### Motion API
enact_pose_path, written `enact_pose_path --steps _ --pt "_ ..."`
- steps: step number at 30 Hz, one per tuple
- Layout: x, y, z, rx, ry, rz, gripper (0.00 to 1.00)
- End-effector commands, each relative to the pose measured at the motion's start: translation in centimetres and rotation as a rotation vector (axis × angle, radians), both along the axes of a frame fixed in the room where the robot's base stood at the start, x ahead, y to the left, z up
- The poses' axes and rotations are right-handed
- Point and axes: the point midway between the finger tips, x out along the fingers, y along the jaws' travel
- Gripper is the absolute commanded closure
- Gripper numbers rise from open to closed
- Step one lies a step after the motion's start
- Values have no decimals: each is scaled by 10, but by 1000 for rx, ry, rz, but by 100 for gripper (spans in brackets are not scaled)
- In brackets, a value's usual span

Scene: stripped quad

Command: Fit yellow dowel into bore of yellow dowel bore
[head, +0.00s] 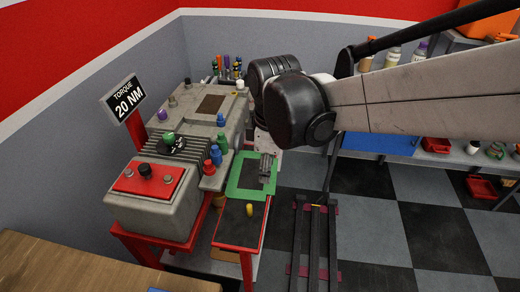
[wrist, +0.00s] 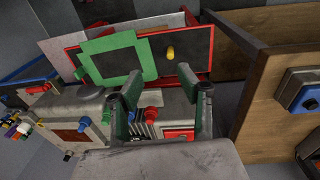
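The yellow dowel (head: 249,210) stands on the dark, red-edged tray (head: 232,232), towards its near end. It also shows in the wrist view (wrist: 170,52), beyond my fingertips and right of the green frame. My gripper (head: 267,182) hangs over the green frame, behind the dowel in the head view. In the wrist view its two fingers (wrist: 160,80) are wide apart with nothing held between them. The grey machine block (head: 205,125) carries several coloured knobs and pegs. I cannot make out which hole is the yellow dowel bore.
The green frame (head: 236,190) lies on the tray's far part. Blue pegs (head: 215,155) and a red one stand at the machine's edge beside the tray. A wooden bench (head: 60,270) is at the near left. Dark rails (head: 315,240) run along the floor on the right.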

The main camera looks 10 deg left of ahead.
Motion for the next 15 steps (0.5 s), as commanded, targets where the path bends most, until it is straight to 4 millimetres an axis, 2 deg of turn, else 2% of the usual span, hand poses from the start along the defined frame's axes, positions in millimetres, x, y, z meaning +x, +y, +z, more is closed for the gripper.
enact_pose_path --steps 1,6,11,15 --pt "1 15 -8 -13 17 62 64" --pt "-1 41 -25 -43 59 208 64" --pt "-2 49 -34 -53 72 255 64" --pt "-1 50 -53 -53 73 256 64"
